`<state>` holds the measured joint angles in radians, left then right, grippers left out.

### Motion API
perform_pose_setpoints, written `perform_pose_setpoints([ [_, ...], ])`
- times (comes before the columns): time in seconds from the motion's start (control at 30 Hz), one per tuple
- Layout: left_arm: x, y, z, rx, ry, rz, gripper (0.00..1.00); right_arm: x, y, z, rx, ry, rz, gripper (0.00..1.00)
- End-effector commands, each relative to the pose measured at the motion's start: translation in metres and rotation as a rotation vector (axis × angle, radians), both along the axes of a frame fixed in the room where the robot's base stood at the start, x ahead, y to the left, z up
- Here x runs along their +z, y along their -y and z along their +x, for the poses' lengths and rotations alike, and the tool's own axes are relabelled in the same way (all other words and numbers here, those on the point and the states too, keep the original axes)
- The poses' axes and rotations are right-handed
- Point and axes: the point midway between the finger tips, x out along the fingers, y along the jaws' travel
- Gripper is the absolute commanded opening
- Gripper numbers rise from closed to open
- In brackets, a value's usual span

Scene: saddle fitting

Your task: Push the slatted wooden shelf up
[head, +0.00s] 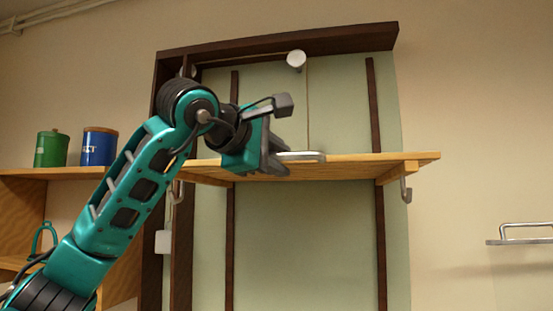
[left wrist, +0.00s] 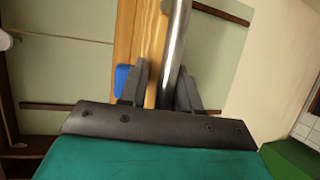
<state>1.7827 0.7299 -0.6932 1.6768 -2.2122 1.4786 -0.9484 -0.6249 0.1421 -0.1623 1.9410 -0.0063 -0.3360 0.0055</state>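The slatted wooden shelf (head: 365,166) spans a dark-framed pale green panel in the head view and looks about level. A metal bar (head: 300,156) lies along its front edge by my gripper. My left gripper (head: 276,158) is at the shelf's front edge, left of its middle. In the left wrist view, the fingers (left wrist: 160,88) are apart. The metal bar (left wrist: 176,45) and the shelf's wood (left wrist: 137,35) show between them; the bar is close to the right finger, and contact cannot be told. My right gripper is not in view.
Dark vertical rails (head: 378,220) run down the panel. A round knob (head: 296,60) with a cord hangs above the shelf. Hooks (head: 405,190) hang below its ends. Green (head: 51,149) and blue (head: 98,147) canisters stand on a side shelf at left. A metal rail (head: 525,240) is at right.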

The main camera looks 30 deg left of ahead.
Motion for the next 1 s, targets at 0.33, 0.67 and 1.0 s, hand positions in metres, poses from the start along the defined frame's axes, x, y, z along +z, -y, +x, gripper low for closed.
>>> perform_pose_setpoints([
  [0.33,0.001,0.0,-0.001,0.0,0.003,0.003,0.42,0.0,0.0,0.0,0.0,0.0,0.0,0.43],
  [0.67,0.009,-0.007,-0.048,0.0,0.01,0.004,0.42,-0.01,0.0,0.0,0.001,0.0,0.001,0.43],
  [1.0,0.022,-0.016,-0.112,0.0,0.005,0.001,0.42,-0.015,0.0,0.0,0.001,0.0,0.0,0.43],
])
